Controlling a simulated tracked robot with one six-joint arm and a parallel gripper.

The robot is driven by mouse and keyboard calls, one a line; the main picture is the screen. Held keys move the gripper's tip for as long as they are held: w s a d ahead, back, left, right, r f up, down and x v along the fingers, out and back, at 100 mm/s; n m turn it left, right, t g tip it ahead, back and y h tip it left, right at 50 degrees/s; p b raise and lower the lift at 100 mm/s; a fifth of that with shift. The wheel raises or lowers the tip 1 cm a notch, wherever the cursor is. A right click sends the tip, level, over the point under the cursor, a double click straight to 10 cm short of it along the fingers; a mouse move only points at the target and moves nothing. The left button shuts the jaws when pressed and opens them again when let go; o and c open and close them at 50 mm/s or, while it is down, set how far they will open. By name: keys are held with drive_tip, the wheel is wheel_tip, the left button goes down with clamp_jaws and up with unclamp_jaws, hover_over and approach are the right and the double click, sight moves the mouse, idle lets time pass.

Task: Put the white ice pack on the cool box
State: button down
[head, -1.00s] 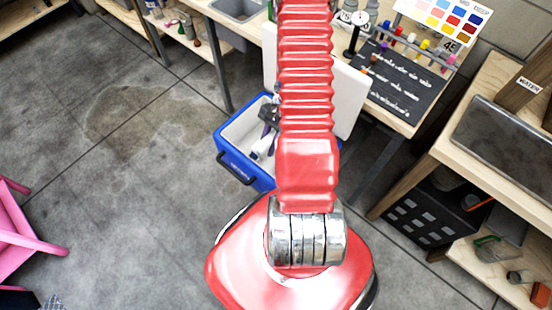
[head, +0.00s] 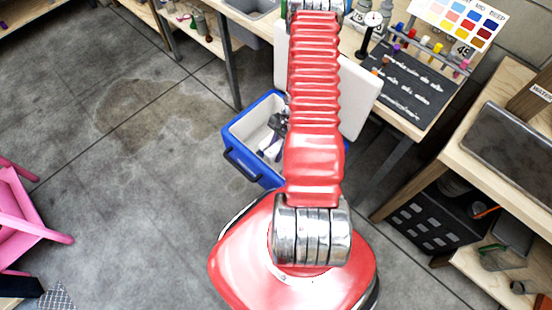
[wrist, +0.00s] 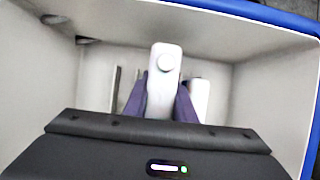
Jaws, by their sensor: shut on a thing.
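The blue cool box (head: 228,143) stands open on the floor left of my red arm, and its pale inner wall (wrist: 270,85) fills the wrist view. My gripper (wrist: 160,108) is inside the box, with its dark purple fingers on either side of a white piece with a round cap, which looks like the white ice pack (wrist: 165,75). The fingers are shut on it. In the head view my gripper (head: 277,130) is small and partly hidden by my arm. I cannot tell whether the pack touches the box floor.
Another white item (wrist: 200,95) shows right of the fingers. A white panel (head: 360,100), apparently the lid, stands behind the box. Workbenches with a dark mat (head: 405,85) and a metal tray (head: 510,140) lie right. A pink chair (head: 20,225) is left. Open floor lies between.

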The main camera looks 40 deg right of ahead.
drive_tip(key=shift+f, duration=0.55)
drive_tip(key=shift+f, duration=0.1)
drive_tip(key=shift+f, duration=2)
drive_tip(key=shift+f, duration=0.1)
drive_tip(key=c, duration=1.5)
unclamp_jaws()
drive_tip(key=shift+v, duration=3.85)
